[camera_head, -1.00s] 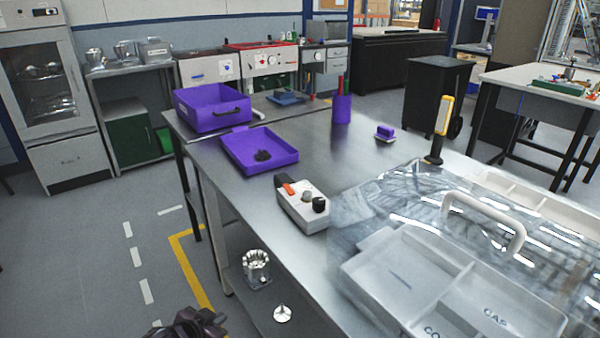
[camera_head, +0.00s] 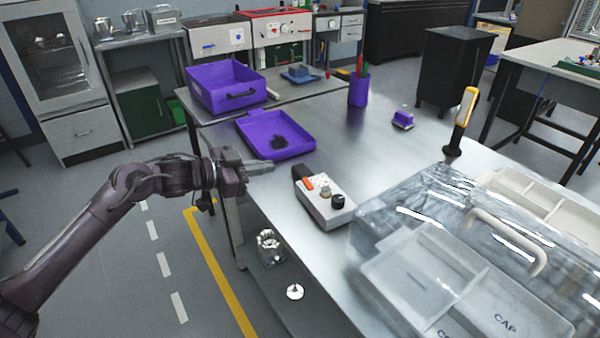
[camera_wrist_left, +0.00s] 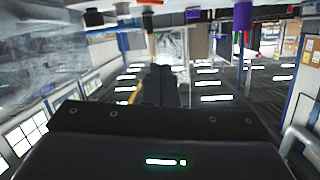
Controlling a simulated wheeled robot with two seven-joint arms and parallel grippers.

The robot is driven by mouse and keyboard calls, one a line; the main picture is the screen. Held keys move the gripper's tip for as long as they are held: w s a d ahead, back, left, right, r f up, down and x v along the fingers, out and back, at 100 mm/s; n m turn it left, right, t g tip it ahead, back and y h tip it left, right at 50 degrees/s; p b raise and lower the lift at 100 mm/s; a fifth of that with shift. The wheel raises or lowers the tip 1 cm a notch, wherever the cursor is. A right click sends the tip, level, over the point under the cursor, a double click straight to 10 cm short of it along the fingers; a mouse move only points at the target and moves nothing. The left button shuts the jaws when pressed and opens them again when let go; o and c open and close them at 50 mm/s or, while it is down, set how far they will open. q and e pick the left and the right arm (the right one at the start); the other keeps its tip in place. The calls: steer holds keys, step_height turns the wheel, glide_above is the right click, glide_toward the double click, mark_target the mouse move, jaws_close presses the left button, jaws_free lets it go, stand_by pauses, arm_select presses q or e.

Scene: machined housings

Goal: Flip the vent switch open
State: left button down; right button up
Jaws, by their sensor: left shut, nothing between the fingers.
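A white control box (camera_head: 328,207) sits on the metal bench. It carries an orange switch (camera_head: 308,184), a grey knob (camera_head: 325,191) and a black knob (camera_head: 338,201). No label is readable, so I cannot tell from markings which part is the vent switch, or its position. My left gripper (camera_head: 266,166) is to the left of the box, near the bench's edge, apart from the box and the switch. It is shut and empty. Its closed fingers (camera_wrist_left: 162,86) also show in the left wrist view. My right gripper is not in view.
A purple tray (camera_head: 303,143) lies just beyond the gripper, with a purple bin (camera_head: 201,92) behind it. A clear cover with a white handle (camera_head: 508,238) stands right of the box over a compartment tray. A yellow-black lamp (camera_head: 462,118) stands farther back.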

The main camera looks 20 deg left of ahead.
arm_select(q)
steer(key=p, duration=0.2)
glide_above(298, 185)
step_height(298, 185, down, 2)
step_height(298, 185, down, 4)
steer(key=shift+r, duration=0.25)
steer(key=shift+f, duration=0.45)
